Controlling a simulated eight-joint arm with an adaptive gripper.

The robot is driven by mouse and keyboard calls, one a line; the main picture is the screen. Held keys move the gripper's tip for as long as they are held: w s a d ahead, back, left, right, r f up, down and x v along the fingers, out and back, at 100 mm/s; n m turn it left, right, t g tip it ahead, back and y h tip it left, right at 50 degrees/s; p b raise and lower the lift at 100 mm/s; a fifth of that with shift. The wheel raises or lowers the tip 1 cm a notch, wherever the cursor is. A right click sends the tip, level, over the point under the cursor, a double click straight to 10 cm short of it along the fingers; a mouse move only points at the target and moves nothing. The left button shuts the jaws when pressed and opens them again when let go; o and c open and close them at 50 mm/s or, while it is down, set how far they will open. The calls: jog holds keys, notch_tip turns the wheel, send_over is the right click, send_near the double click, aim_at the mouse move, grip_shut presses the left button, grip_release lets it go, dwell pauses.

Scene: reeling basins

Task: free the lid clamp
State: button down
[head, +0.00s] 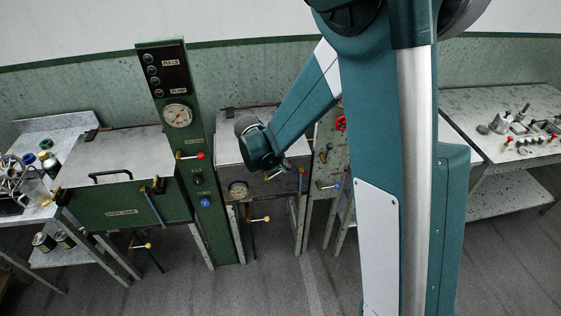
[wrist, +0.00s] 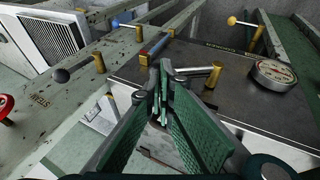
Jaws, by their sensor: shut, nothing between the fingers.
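The lid clamp at the middle basin's front right corner shows brass parts in the head view (head: 301,180). In the wrist view, a blue lever (wrist: 156,45) with brass fittings by it lies just beyond the fingertips. My gripper (wrist: 161,75) is shut and empty, and its tips overlap the basin's front edge in the picture. I cannot tell whether they touch anything. A brass post (wrist: 215,73) with a grey rod stands to their right. The pale middle lid (head: 235,143) lies flat, partly hidden by my wrist. The gripper's tips are hard to make out in the head view.
A gauge (wrist: 273,73) sits on the dark front panel. A green control column (head: 190,150) stands left of the middle basin, with the left basin's lid (head: 120,155) beyond. A red valve wheel (head: 340,123) is close on the right. A bench (head: 480,100) with small parts stands farther right.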

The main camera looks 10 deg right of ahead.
jog(key=shift+w+d+f, duration=0.1)
jog(key=shift+d+f, duration=0.05)
jog(key=shift+f, duration=0.2)
jog(key=shift+d+f+y, duration=0.35)
jog(key=shift+d+y, duration=0.1)
jog(key=shift+y, duration=0.05)
dwell(0.6)
jog(key=d+f+m+y+b, duration=0.1)
jog(key=d+f+y+b, duration=0.3)
jog(key=f+y+b, duration=0.4)
jog(key=shift+d+f+m+b, duration=0.2)
jog(key=shift+f+m+b, duration=0.1)
jog(key=shift+f+b, duration=0.45)
dwell(0.3)
jog(key=shift+r, duration=0.1)
dwell(0.5)
jog(key=d+p+v, duration=0.1)
jog(key=p+v, duration=0.1)
jog(key=v, duration=1.2)
jog(key=shift+d+f+p, duration=0.35)
jog(key=shift+f+p, duration=0.05)
